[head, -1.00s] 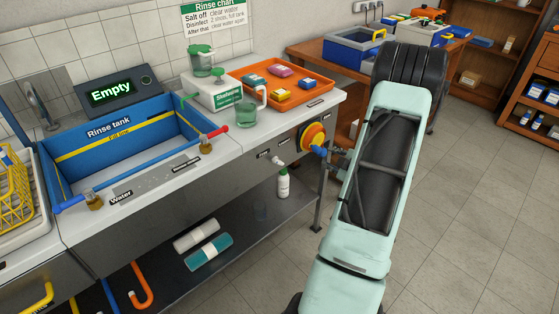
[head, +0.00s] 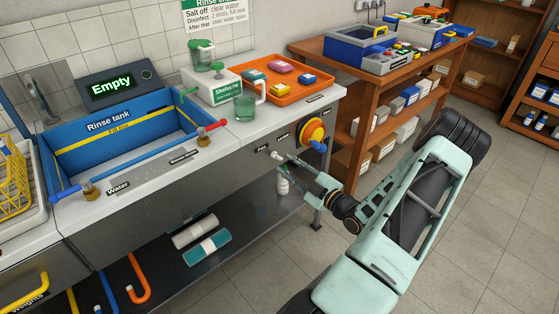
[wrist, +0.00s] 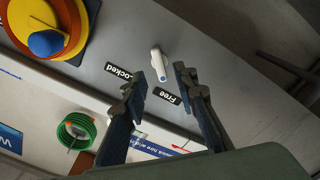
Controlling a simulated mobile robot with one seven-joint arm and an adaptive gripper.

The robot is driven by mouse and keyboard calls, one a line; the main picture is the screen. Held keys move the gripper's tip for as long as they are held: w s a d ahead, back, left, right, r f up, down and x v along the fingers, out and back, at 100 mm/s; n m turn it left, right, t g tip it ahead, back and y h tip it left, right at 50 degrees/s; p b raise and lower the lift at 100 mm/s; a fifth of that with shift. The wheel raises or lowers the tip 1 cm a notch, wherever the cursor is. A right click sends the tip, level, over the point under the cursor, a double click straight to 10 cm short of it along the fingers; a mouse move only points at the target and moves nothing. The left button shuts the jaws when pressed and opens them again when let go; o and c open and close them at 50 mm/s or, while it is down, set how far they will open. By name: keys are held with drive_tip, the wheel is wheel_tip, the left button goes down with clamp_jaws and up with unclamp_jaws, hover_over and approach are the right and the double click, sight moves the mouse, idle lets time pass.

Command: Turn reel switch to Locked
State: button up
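The reel switch (wrist: 157,60) is a small white lever on the grey bench front. In the wrist view its lower end points nearer the Free label (wrist: 172,96) than the Locked label (wrist: 118,72). My gripper (wrist: 160,75) is open, with one finger on each side of the lever's end.
The yellow and orange reel (head: 312,132) with a blue knob is right beside the switch. A white bottle (head: 283,186) stands on the shelf below. The rinse tank (head: 120,140) and an orange tray (head: 290,89) are on top. The floor at right is clear.

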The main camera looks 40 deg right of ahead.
sight(278, 159)
drive_tip(key=shift+w+a, duration=0.15)
drive_tip(key=shift+w, duration=2.2)
clamp_jaws()
